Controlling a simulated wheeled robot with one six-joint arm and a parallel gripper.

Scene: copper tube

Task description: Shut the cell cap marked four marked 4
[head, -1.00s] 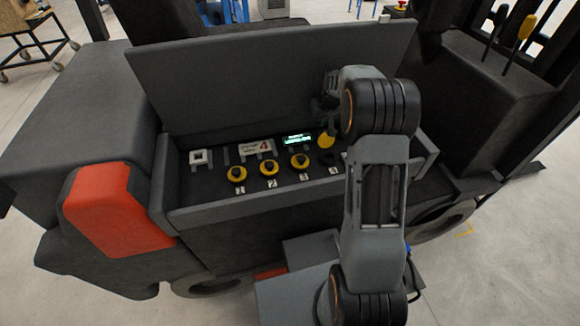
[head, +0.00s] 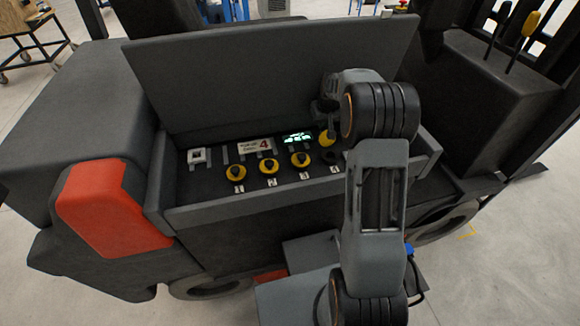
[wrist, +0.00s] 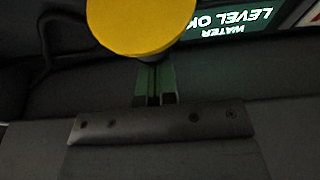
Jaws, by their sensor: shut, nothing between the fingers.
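The cap of cell 4 (head: 326,138) is a yellow disc standing raised at the right end of the row, behind a dark opening (head: 330,157) and the label 4 (head: 335,169). In the wrist view the yellow cap (wrist: 140,22) fills the top middle, just beyond my fingertips. My gripper (wrist: 154,88) is shut and empty, with its tips close to the cap's lower edge. I cannot tell whether they touch. In the head view my wrist hides most of the gripper.
Three yellow caps with black knobs, such as cap 3 (head: 300,159), sit down over labels 1 to 3. The raised lid (head: 270,80) walls the back, and a grey rim (head: 250,203) the front.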

